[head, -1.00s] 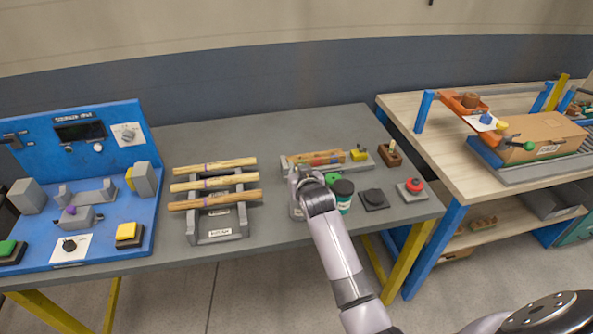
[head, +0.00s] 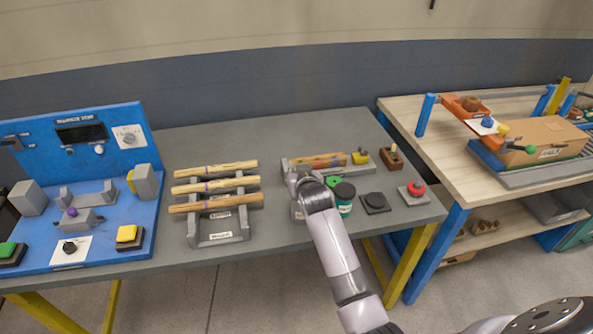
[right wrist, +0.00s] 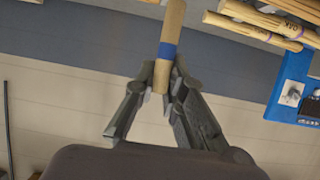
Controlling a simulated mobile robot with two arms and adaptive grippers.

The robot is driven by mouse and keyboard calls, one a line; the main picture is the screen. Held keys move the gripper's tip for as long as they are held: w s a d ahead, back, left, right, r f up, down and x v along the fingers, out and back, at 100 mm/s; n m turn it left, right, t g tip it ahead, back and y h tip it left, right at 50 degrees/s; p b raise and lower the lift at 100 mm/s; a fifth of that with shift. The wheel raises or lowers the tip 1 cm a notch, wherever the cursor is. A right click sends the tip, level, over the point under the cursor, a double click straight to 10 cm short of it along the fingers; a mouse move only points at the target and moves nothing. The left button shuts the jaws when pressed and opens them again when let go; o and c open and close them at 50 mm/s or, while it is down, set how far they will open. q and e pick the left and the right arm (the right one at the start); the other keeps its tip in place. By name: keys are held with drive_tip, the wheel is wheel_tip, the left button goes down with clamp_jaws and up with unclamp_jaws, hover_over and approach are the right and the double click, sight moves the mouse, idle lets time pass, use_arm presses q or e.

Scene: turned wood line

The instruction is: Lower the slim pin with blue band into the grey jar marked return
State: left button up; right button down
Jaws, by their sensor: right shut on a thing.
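In the right wrist view the slim pin (right wrist: 173,22), pale wood with a blue band (right wrist: 168,50), stands between the fingers of my right gripper (right wrist: 161,84). The gripper is shut on it just beyond the band. In the head view my wrist hides the fingers and the pin. A grey jar (head: 297,211) shows only in part at the left of my wrist, on the grey bench; its marking is not readable. I cannot tell whether the pin's end is above or inside the jar. My left gripper is in neither current view.
A black pad (head: 375,202) and a red button (head: 416,189) lie further right. A tray (head: 300,163) is behind. A rack (head: 219,238) bearing banded pins stands left, with clear bench between.

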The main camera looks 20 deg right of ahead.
drive_tip(key=shift+f+b, duration=2.6)
drive_tip(key=shift+f, duration=1.45)
drive_tip(key=shift+s+f, duration=0.15)
drive_tip(key=shift+f, duration=0.05)
